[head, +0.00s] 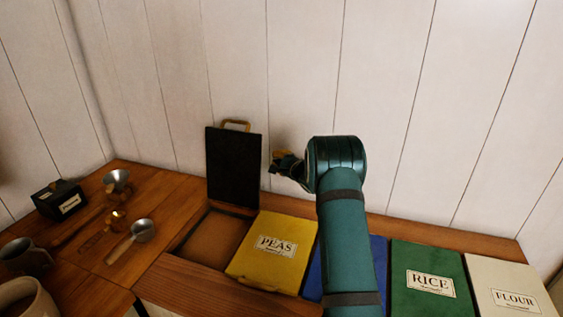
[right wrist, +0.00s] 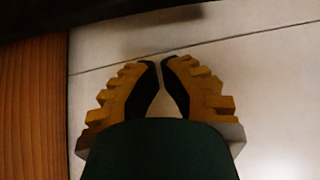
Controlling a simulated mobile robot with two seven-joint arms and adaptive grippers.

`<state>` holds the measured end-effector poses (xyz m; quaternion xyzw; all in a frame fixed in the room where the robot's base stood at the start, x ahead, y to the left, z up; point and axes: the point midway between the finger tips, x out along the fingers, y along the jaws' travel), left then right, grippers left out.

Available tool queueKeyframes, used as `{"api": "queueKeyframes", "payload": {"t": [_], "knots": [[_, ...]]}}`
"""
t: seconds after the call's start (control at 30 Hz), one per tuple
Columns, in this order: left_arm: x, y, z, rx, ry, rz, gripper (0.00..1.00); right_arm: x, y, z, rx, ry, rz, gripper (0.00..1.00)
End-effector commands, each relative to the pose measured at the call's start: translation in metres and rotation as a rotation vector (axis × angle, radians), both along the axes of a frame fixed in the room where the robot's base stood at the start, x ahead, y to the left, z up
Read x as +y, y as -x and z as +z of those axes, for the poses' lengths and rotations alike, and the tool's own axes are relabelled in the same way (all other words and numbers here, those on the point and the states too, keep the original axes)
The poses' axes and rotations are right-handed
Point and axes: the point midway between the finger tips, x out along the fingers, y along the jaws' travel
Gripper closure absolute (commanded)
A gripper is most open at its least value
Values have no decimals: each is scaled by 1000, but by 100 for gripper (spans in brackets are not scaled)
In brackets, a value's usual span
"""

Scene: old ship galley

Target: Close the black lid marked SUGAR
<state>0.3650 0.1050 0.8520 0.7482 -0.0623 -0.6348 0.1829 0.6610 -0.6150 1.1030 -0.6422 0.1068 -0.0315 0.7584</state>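The black lid (head: 233,168) stands upright and open against the white plank wall, with a brass handle (head: 236,123) on its top edge. No SUGAR lettering shows on the side facing me. Below it is an open bin (head: 213,237) with a brown inside. My right gripper (head: 284,166) is just right of the lid, apart from it in the picture and near the wall. In the right wrist view its fingers (right wrist: 160,65) are drawn together, tips nearly meeting, with nothing between them. My left gripper is not in view.
A yellow PEAS lid (head: 272,250), a blue lid (head: 378,262), a green RICE lid (head: 430,280) and a cream FLOUR lid (head: 512,285) lie closed to the right. Scoops (head: 143,230), a black box (head: 60,199) and mugs (head: 25,256) stand on the left. My right arm covers part of the blue lid.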

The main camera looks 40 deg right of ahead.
Motion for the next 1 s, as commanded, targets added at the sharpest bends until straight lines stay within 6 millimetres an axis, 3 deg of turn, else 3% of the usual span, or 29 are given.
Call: {"api": "queueKeyframes", "payload": {"t": [0.2, 0.47, 1.0], "knots": [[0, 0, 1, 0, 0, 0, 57, -5, -31, -4, 0, 2, 2, 100], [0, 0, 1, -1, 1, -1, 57, -9, -53, -7, 0, 2, 1, 100], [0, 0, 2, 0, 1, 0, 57, 23, -36, 1, 1, 0, 0, 100]]}}
